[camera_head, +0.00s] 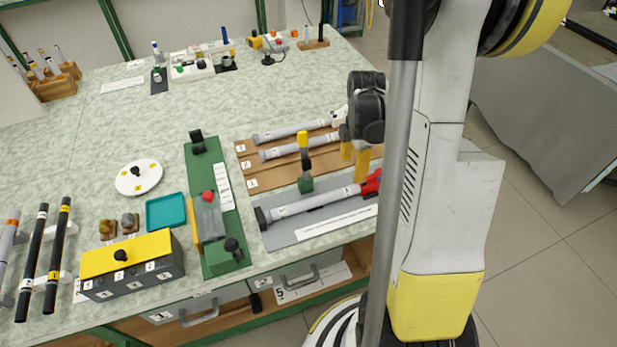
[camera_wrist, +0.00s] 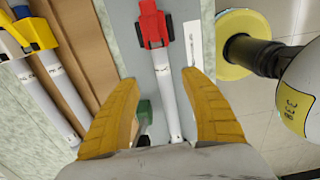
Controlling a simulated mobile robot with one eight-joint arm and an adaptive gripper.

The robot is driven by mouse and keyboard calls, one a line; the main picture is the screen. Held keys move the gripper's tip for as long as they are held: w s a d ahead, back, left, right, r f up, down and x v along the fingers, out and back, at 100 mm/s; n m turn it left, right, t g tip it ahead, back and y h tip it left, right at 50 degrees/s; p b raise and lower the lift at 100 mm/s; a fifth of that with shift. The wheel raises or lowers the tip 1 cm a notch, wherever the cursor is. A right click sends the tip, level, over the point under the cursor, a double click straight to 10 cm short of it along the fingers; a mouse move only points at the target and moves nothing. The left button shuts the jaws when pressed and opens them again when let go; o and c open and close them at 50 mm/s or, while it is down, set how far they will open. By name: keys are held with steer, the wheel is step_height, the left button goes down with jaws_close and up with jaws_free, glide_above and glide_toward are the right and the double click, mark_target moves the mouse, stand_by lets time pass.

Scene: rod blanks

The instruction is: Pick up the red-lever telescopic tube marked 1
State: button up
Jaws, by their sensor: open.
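The red-lever telescopic tube (camera_head: 310,203) is a light grey tube lying on a grey mat (camera_head: 277,236) at the table's front right. Its red lever (camera_head: 371,183) is at the right end, partly behind my arm; a black piece caps the left end. Small marks on the tube are too small to read. In the wrist view the tube (camera_wrist: 164,80) runs between my yellow fingers, with the red lever (camera_wrist: 154,25) beyond the tips. My gripper (camera_head: 353,169) is open above the tube near the lever end, and it shows in the wrist view (camera_wrist: 159,79). It holds nothing.
A green-based stand (camera_head: 305,165) with a yellow top is close behind the tube. Two more grey tubes (camera_head: 300,147) lie on a brown board (camera_head: 243,150) behind it. A green fixture (camera_head: 198,165) stands to the left. A white strip (camera_head: 335,221) lies along the mat's front.

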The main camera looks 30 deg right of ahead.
mark_target(349, 188)
steer(key=shift+f, duration=0.45)
step_height(349, 188, down, 5)
steer(key=shift+a+r+b, duration=0.1)
steer(key=shift+b, duration=1.05)
step_height(349, 188, down, 5)
steer(key=b, duration=0.3)
steer(key=shift+s, duration=0.1)
steer(key=shift+c, duration=0.6)
steer(key=c, duration=0.9)
